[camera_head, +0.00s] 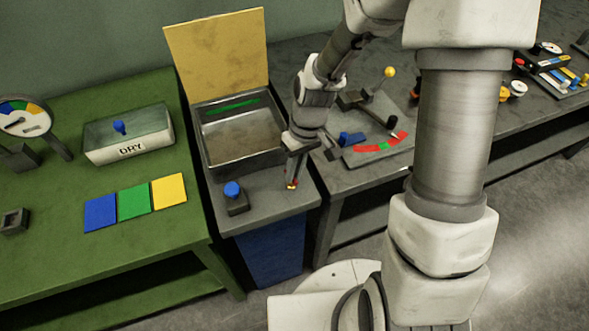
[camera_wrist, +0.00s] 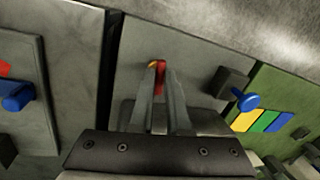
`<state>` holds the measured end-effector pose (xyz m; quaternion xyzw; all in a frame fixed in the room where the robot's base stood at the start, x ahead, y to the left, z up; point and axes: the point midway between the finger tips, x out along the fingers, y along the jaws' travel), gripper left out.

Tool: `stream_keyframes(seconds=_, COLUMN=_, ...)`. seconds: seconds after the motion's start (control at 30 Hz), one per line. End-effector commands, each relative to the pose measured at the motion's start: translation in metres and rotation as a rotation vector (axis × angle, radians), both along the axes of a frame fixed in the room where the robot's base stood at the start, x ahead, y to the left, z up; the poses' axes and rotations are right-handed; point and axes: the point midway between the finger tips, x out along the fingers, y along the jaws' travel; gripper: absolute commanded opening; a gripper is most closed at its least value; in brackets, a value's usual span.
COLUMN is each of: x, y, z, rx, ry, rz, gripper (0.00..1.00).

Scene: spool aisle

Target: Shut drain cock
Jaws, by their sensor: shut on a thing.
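A small red piece with a yellow tip, apparently the drain cock's handle (camera_head: 291,187), is at the front right of the grey counter beside the metal basin (camera_head: 240,139). My gripper (camera_head: 293,178) reaches down to it from above and is shut on it. In the wrist view the red handle (camera_wrist: 161,78) sits between the two fingertips (camera_wrist: 159,84). The fingers hide most of the handle, and I cannot see the cock's body or which way it is turned.
A blue knob on a dark block (camera_head: 233,193) stands left of my gripper. A yellow panel (camera_head: 218,50) rises behind the basin. A green table (camera_head: 60,150) is at left, with a box marked DRY (camera_head: 130,135).

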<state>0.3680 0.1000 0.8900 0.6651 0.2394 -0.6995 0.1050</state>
Motion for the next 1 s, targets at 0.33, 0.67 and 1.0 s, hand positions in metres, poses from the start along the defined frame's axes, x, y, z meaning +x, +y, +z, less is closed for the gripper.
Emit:
stream_keyframes(seconds=0.33, x=-0.0007, y=0.0007, z=0.0005, rx=0.000, ry=-0.003, rz=-0.180, gripper=0.00)
stream_keyframes(seconds=0.67, x=-0.0013, y=0.0008, z=0.0007, rx=0.000, ry=-0.001, rz=-0.232, gripper=0.00)
stream_keyframes(seconds=1.0, x=-0.0012, y=0.0008, z=0.0007, rx=0.001, ry=-0.001, rz=-0.233, gripper=0.17)
